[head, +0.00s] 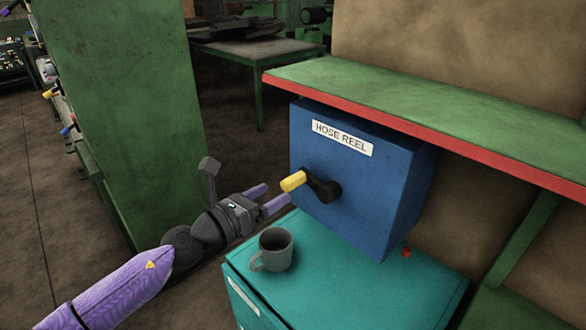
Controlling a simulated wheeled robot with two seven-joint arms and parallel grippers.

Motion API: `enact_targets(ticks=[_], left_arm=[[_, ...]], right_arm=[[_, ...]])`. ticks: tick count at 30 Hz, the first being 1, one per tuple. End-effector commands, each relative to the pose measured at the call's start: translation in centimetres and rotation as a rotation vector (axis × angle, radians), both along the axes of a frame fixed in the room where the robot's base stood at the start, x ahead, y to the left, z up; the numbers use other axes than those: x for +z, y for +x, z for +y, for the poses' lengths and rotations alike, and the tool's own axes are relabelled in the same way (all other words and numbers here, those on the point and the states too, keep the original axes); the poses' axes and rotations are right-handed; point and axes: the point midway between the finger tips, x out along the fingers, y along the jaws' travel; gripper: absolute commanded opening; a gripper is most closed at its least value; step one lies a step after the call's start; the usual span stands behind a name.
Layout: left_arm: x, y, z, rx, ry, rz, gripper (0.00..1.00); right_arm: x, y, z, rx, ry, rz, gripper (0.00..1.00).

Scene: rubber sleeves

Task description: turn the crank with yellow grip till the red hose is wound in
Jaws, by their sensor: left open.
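The blue box labelled HOSE REEL (356,195) stands above a teal cabinet. Its black crank (322,190) is on the front face, with the yellow grip (293,181) pointing out to the left. A small red piece (406,252), perhaps the end of the red hose, shows low at the box's right side; the rest of the hose is hidden. My left gripper (272,197) comes in from the left, open and empty. Its fingers point toward the crank, and its tips look just below and left of the yellow grip. I cannot tell the exact gap. My right gripper is not in view.
A grey mug (273,250) stands on the teal cabinet (340,290), just below my left gripper. A green shelf with a red edge (430,110) overhangs the box. A tall green cabinet (120,110) stands at left. A table (250,50) is farther back.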

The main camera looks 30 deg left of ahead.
Motion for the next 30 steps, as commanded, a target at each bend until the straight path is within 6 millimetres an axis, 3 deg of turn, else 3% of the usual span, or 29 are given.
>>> enact_targets(ticks=[3, 9, 20, 23, 30], left_arm=[[0.3, 2.4, -0.8, 0.001, 0.001, -0.006, 0.76], [0.1, 5.1, -1.8, 0.000, 0.003, -0.003, 0.76], [0.0, 5.8, -2.1, -0.001, 0.007, -0.003, 0.76], [0.0, 5.8, -2.1, 0.000, 0.008, -0.003, 0.59], [0.1, 5.8, -2.0, 0.000, 0.008, -0.003, 0.08]], right_arm=[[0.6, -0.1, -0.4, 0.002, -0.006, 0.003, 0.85], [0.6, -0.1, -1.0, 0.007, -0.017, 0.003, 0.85], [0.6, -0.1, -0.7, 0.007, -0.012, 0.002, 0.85], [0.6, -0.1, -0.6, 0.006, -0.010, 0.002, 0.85], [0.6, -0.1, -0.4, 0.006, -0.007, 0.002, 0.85]])
